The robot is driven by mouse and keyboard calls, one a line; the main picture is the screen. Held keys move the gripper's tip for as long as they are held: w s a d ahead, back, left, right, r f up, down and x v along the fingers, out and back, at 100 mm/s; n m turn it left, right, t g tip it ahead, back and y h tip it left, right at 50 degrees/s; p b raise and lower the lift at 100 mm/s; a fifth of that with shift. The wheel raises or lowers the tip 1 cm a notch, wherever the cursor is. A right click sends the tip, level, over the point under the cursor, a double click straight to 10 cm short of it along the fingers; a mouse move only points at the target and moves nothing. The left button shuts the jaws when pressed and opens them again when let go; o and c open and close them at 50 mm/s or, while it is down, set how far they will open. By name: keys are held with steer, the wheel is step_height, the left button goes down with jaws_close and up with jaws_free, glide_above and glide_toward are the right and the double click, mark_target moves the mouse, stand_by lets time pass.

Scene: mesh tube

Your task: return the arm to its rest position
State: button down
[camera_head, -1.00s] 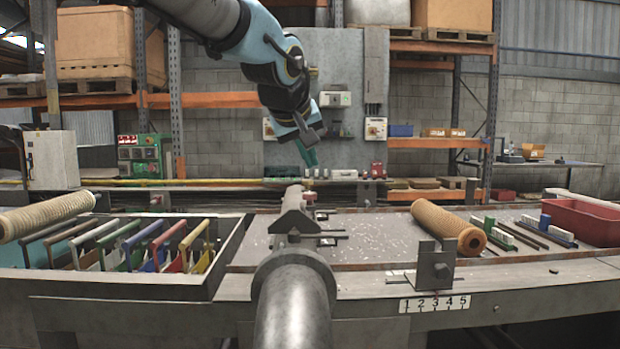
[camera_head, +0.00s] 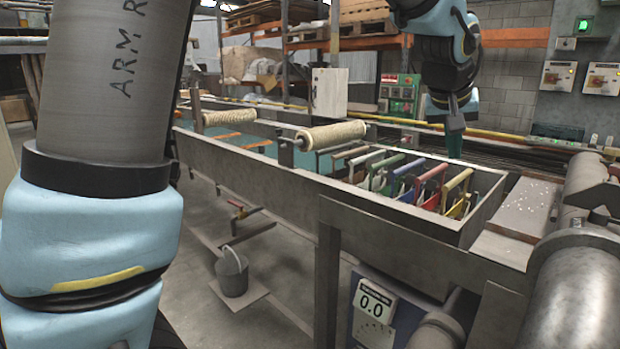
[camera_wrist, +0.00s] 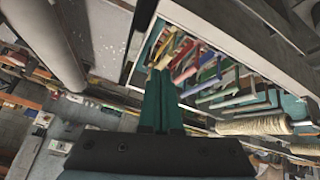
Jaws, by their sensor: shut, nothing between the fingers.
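My gripper (camera_head: 455,143) hangs at the end of my arm in the head view, fingers pointing down, above the far side of the tank with the coloured frames. Its green fingers (camera_wrist: 161,100) are together and empty in the wrist view. A large pale blue and grey part of my arm fills the left of the head view. The gripper stays clear of the frames below it.
Several coloured-handled frames (camera_head: 405,187) stand in the tank (camera_head: 395,226). A ribbed cream roller (camera_head: 331,135) lies beyond them to the left. A thick metal tube (camera_head: 580,290) is at the right. A bucket (camera_head: 232,273) stands on a low board below the tank.

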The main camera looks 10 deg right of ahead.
steer(key=w+a+f+n+y+p, duration=0.15)
steer(key=w+a+f, duration=0.25)
steer(key=a, duration=0.7)
steer(key=w+a+f+n+y, duration=0.15)
steer(key=w+a+f, duration=0.3)
steer(key=a, duration=0.75)
steer(key=s+a+f+n+g+y, duration=0.1)
steer(key=s+a+f, duration=0.3)
steer(key=a, duration=0.7)
steer(key=s+a+f+n+g+y+p, duration=0.1)
steer(key=s+a+f+n, duration=0.1)
steer(key=a, duration=1)
steer(key=shift+s+f+g+y, duration=0.3)
steer(key=shift+s+f, duration=0.55)
steer(key=shift+s, duration=0.35)
steer(key=shift+a, duration=0.1)
